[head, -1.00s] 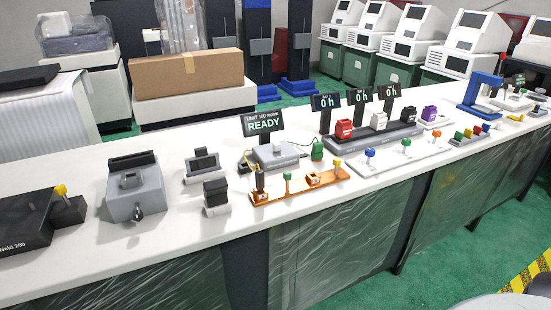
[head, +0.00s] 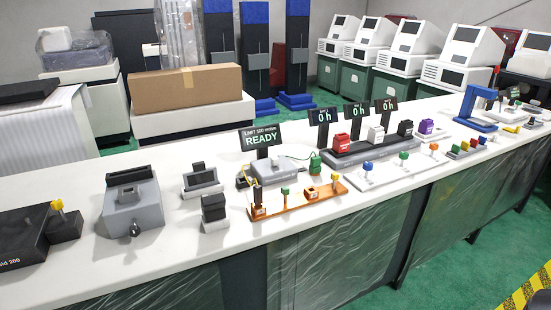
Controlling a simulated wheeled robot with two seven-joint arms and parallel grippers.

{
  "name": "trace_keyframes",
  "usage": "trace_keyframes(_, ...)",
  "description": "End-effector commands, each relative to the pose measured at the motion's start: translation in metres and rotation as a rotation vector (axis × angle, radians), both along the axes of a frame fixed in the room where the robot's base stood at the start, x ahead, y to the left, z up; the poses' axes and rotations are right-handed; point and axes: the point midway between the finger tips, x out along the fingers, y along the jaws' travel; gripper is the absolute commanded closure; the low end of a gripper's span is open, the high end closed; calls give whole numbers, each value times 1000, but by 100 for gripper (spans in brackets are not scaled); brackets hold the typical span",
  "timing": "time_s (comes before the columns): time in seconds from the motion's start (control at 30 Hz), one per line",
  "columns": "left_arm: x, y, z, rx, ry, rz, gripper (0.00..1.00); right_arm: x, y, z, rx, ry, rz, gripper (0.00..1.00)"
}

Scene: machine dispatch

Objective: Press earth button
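An earth-test-like grey device (head: 283,170) stands mid-counter in the head view. Its black display (head: 262,138) reads "LIMIT 500 mohm" and "READY". A yellow cable shows at its left side, and a green piece (head: 314,162) sits at its right. An orange tray (head: 298,206) in front of it carries several small parts, with green and yellow tops on some. No button labelled earth can be read at this size, so I cannot tell which part is the button. Neither of my grippers is in view.
The white counter (head: 150,262) also bears a grey machine (head: 132,205), a black box with a yellow knob, small black devices, a dark rack with red, white and black blocks under "0 h" displays, and coloured-button strips (head: 380,172). A blue frame (head: 474,108) stands far right.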

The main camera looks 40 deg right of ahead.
Motion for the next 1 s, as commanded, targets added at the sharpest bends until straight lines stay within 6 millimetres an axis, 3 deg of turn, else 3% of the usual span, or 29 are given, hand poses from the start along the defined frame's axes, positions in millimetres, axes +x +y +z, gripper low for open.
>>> trace_keyframes(0.1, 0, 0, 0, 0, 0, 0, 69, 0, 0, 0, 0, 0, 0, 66)
trace_keyframes(0.3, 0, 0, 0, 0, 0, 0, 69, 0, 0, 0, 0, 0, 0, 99)
trace_keyframes(1.0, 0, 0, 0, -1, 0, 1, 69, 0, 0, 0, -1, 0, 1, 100)
